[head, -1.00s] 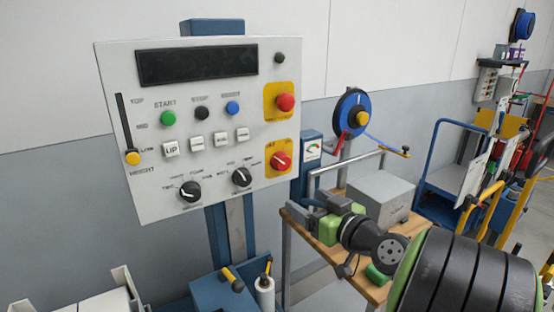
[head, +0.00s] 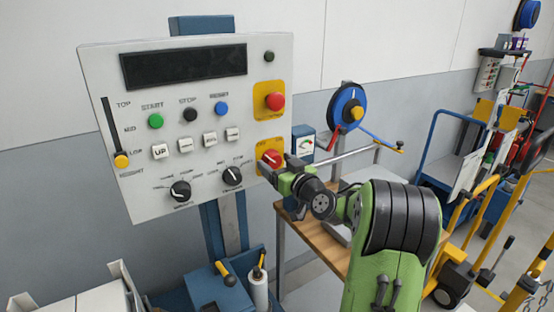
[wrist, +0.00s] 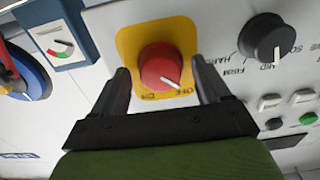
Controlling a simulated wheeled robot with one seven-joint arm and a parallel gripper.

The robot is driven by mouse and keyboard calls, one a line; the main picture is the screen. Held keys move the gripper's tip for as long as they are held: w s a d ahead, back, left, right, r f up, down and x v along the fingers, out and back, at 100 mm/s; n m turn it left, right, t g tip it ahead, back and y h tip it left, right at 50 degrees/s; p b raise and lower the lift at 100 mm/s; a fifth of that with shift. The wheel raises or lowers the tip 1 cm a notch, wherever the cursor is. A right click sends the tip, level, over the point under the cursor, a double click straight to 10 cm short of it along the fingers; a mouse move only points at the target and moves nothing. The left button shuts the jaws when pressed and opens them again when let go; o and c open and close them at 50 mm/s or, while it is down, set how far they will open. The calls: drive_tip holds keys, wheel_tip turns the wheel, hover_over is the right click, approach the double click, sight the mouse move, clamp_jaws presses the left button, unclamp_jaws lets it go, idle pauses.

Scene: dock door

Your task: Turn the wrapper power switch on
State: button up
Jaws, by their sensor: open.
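The wrapper power switch (head: 270,159) is a red rotary knob with a white pointer line on a yellow plate, at the lower right of the white control panel (head: 140,205). In the wrist view the red knob (wrist: 161,66) lies between the two dark fingers, and its pointer aims at the printed lettering along the plate's edge. My gripper (wrist: 163,88) is open, one finger on each side of the knob, with gaps between fingers and knob. In the head view my gripper (head: 275,172) is at the panel's lower right and partly covers the switch plate.
A red button on a yellow plate (head: 275,101) sits above the switch. A black dial (head: 232,176) is left of it, and in the wrist view a black dial (wrist: 263,38) is right of the fingers. A gauge box (head: 303,142) and a wooden bench (head: 315,232) stand to the right.

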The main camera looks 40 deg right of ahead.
drive_tip(key=shift+w, duration=0.2)
drive_tip(key=c, duration=1)
drive_tip(key=shift+c, duration=0.2)
drive_tip(key=shift+m, duration=0.4)
drive_tip(key=m, duration=0.3)
drive_tip(key=shift+m+b, duration=0.3)
drive_tip(key=shift+b, duration=0.1)
drive_tip(key=m, duration=0.4)
drive_tip(key=shift+r+m+p, duration=0.1)
drive_tip(key=shift+m+p, duration=0.2)
drive_tip(key=m+p, duration=0.2)
drive_tip(key=m, duration=0.3)
drive_tip(key=shift+m+p, duration=0.9)
drive_tip(key=shift+m, duration=1.1)
